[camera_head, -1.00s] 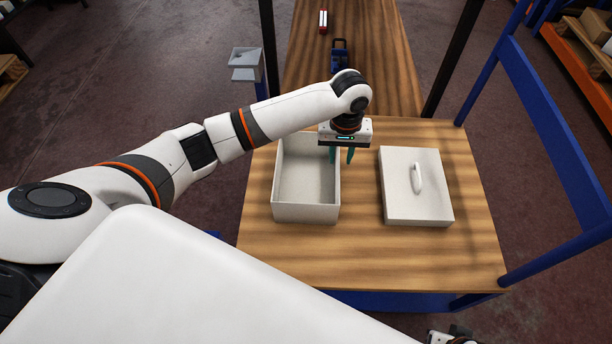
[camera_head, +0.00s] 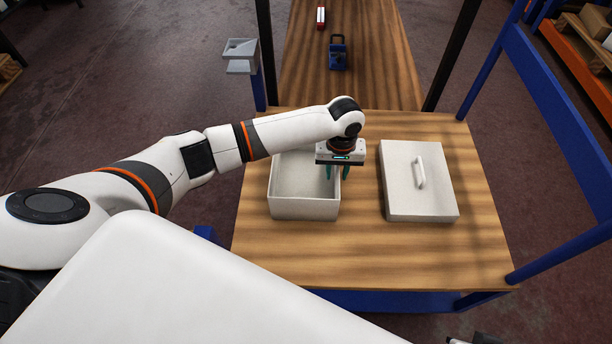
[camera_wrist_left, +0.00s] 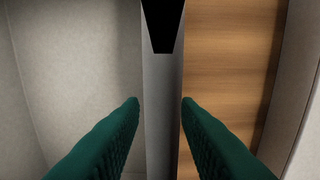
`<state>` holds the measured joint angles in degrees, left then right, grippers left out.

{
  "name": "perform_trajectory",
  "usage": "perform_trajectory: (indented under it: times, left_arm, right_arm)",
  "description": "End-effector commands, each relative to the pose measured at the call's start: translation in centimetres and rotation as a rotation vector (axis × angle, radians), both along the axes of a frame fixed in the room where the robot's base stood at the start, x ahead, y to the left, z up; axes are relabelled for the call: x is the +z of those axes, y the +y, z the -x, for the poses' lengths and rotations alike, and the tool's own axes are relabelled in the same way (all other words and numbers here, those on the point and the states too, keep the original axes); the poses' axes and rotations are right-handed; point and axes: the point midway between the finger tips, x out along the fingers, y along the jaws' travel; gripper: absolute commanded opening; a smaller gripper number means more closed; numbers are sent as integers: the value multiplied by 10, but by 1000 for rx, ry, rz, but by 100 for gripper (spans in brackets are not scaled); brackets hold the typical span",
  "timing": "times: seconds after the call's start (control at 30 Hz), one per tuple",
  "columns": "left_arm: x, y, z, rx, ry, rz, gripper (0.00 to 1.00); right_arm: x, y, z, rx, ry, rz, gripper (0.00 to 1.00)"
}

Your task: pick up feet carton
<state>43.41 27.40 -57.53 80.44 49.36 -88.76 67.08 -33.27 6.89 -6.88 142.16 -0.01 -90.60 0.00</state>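The open whitish carton (camera_head: 303,209) stands on the wooden table, left of a flat lid-like piece with a handle. I take it for the feet carton; its inside looks empty where I can see. My left gripper (camera_head: 337,174) points down at the carton's right wall. In the left wrist view, its green fingers (camera_wrist_left: 161,103) are open, one on each side of the wall's rim (camera_wrist_left: 162,130). The fingertips look close to the wall; I cannot tell whether they touch. The gripper hides part of the right wall.
The whitish lid-like piece (camera_head: 405,198) lies right of the carton, with bare table between. The table (camera_head: 380,255) is clear in front. Blue frame bars (camera_head: 560,130) rise at the right. A blue device (camera_head: 338,55) and a red-white item (camera_head: 321,17) lie on the far table.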

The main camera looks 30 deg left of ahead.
Motion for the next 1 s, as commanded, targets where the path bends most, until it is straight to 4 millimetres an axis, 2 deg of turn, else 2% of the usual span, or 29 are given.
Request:
perform_trajectory:
  times: [0.17,0.33,0.37,0.67,0.77,0.93,1.0]
  left_arm:
    - [0,0,0,0,0,0,29]
    - [0,0,0,0,0,0,1]
    - [0,0,0,0,0,0,0]
    - [1,0,0,0,0,0,0]
    - [7,0,0,-1,-1,0,0]
    - [37,-1,-1,-1,-3,2,0]
    - [54,-1,-1,-1,-2,2,0]
  right_arm:
    - [0,0,0,0,0,0,0]
    - [0,0,0,0,0,0,0]
    - [0,0,0,0,0,0,0]
    - [0,0,0,0,0,0,0]
    - [3,0,0,0,0,0,0]
    - [17,0,0,0,-3,0,0]
    - [9,1,-5,0,4,0,0]
